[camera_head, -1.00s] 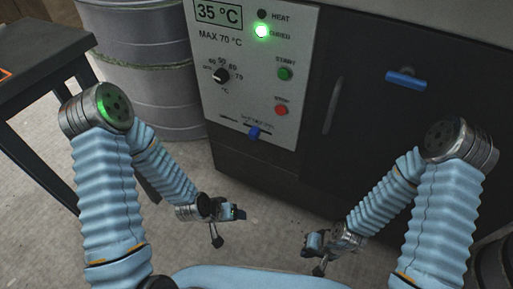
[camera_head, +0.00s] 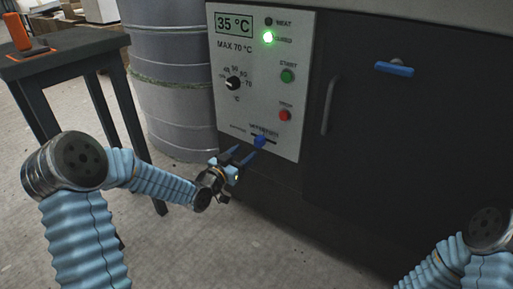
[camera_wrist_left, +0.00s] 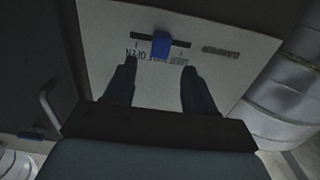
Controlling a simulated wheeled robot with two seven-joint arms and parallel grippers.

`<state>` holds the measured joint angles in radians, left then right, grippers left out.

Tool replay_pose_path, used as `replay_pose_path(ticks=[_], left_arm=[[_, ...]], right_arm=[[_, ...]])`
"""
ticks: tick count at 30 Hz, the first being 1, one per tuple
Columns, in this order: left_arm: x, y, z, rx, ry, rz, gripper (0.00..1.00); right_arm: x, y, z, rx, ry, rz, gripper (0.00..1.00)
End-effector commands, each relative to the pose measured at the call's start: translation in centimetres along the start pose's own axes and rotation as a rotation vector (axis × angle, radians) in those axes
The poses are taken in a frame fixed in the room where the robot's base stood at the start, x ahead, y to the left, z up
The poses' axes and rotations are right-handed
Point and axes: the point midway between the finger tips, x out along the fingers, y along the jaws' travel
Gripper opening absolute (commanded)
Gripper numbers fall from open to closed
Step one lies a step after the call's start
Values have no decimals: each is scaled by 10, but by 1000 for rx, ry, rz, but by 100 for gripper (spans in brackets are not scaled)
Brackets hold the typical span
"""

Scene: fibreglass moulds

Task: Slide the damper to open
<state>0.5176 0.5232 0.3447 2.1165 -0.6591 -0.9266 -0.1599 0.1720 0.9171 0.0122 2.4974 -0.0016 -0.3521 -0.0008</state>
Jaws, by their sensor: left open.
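The damper is a blue slider knob (camera_head: 260,141) in a dark horizontal slot low on the light control panel. In the left wrist view, upside down, the knob (camera_wrist_left: 161,45) sits near the middle of its slot, beside "DAMPER" and "OPEN" lettering. My left gripper (camera_head: 243,154) is open and empty, just in front of and below the knob, pointing at the panel. In the left wrist view its two fingers (camera_wrist_left: 157,68) lie either side of the knob's line, apparently short of it. My right gripper is out of view; only its arm shows at lower right.
The panel (camera_head: 226,103) has a dial (camera_head: 233,83), a green button (camera_head: 288,76) and a red button (camera_head: 285,115) above the slot. A dark door with a bar handle (camera_head: 328,105) is right. A metal drum (camera_head: 175,80) and dark table (camera_head: 70,48) stand left.

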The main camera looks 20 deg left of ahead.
Motion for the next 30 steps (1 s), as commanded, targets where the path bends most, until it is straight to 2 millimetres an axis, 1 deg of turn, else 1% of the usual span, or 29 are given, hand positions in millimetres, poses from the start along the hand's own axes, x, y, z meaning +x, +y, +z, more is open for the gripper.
replay_pose_path(ticks=[1,3,6,9,14,22,30], left_arm=[[12,1,1,-1,2,2,55],[27,0,2,-2,1,1,55],[46,1,2,-2,0,1,55],[59,0,2,-3,-1,-1,55],[69,0,1,-2,-2,0,55],[70,0,1,-2,-3,-1,55],[70,0,1,-2,-3,-1,14]], right_arm=[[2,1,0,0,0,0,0],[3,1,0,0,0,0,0],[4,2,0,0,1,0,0],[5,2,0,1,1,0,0],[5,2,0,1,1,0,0],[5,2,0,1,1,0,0],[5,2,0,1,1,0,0]])
